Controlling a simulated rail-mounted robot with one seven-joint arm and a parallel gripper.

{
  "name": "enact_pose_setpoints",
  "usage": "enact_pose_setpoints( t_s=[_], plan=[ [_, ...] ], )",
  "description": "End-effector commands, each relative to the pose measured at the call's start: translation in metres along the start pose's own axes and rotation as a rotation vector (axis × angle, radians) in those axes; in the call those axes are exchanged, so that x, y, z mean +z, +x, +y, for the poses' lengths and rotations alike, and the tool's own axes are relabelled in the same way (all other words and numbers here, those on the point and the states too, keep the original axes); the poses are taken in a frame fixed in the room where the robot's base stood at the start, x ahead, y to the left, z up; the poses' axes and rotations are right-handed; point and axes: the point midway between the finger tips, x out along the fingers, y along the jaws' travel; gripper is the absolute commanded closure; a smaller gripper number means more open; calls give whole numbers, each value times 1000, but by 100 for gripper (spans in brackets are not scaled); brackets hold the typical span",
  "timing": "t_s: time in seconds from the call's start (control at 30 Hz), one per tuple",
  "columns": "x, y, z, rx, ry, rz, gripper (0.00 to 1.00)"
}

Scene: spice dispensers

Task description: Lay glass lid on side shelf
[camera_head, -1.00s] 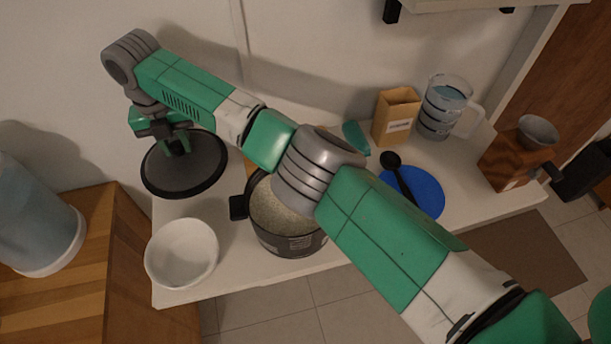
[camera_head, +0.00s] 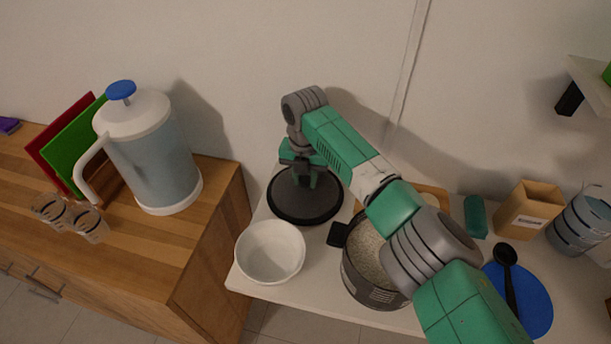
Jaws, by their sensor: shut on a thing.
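The glass lid (camera_head: 290,208), a dark round disc with a black rim, is at the back left end of the white table (camera_head: 310,288). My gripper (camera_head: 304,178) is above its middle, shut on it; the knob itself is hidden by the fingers. I cannot tell whether the lid touches the surface beneath or hangs just above it. The pot (camera_head: 365,275), open and full of pale grains, stands to the right, partly hidden by my arm. Which surface is the side shelf is not clear; a white wall shelf (camera_head: 590,85) shows at the upper right.
A white bowl (camera_head: 270,262) stands in front of the lid. A wooden counter (camera_head: 120,255) at left holds a large jug (camera_head: 155,160), glasses (camera_head: 85,222) and cutting boards (camera_head: 75,145). A blue plate (camera_head: 535,300) with a black ladle (camera_head: 510,275) and a carton (camera_head: 530,208) are at right.

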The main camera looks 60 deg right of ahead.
Motion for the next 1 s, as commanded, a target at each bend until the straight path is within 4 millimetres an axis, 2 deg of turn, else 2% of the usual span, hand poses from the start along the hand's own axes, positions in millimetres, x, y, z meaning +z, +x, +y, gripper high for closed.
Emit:
enact_pose_setpoints(
  t_s=[0.2, 0.23, 0.3, 0.33, 0.53, 0.63, 1.0],
  plan=[
    [0, 3, 0, 1, -1, 0, 100],
    [0, 3, 0, 0, -1, 0, 66],
    [0, 2, 0, 0, -1, 0, 53],
    [0, 2, 0, 0, -1, 0, 50],
    [0, 2, 0, 0, 0, 0, 50],
    [1, -7, 0, 1, 0, -2, 50],
    [1, -94, 1, 3, -1, -3, 50]
  ],
)
